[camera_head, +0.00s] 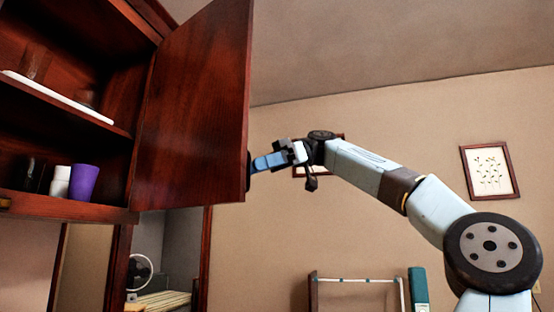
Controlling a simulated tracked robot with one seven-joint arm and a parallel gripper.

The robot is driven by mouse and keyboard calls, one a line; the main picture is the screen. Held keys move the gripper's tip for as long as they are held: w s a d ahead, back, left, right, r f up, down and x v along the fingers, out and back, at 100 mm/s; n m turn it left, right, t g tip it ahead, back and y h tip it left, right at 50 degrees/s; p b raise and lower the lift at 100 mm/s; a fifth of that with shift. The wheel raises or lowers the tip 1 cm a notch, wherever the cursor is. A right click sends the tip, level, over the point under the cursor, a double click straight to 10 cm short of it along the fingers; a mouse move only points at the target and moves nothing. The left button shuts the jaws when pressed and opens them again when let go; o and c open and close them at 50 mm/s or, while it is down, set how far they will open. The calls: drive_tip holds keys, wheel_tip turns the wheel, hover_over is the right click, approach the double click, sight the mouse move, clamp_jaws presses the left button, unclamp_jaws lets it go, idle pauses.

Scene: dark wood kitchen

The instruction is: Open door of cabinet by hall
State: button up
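The wall cabinet (70,207) of dark red wood is at the upper left, with its inside showing. Its door (195,110) stands swung well open, hinged beside the shelves, with its free edge toward the right. My gripper (258,163) is at the lower part of that free edge, reaching in from the right. Its blue fingers point left, and their tips meet or pass behind the edge at a small dark part. I cannot tell whether they touch or grip the door or a handle.
On the lower shelf are a purple cup (83,182), a white cup (60,181) and dark glasses (34,174). A white board-like item (58,98) lies on the upper shelf. Below are a doorway with a fan (139,271) and a rack (356,281). Pictures hang on the wall.

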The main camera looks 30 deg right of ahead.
drive_tip(key=v, duration=1.2)
drive_tip(key=shift+f, duration=0.15)
drive_tip(key=s+a+f+m+t+h, duration=0.35)
drive_tip(key=a+f+m, duration=0.3)
drive_tip(key=f, duration=0.25)
drive_tip(key=s+a+f+m+t+h, duration=0.2)
drive_tip(key=s+a+f+m, duration=0.25)
drive_tip(key=a+f, duration=0.45)
wheel_tip(320, 180, down, 32)
drive_tip(key=s+a+m+h, duration=0.2)
drive_tip(key=m+h, duration=0.5)
drive_tip(key=h, duration=0.1)
drive_tip(key=shift+s+a, duration=0.15)
drive_tip(key=shift+s, duration=0.15)
drive_tip(key=shift+a+r, duration=0.1)
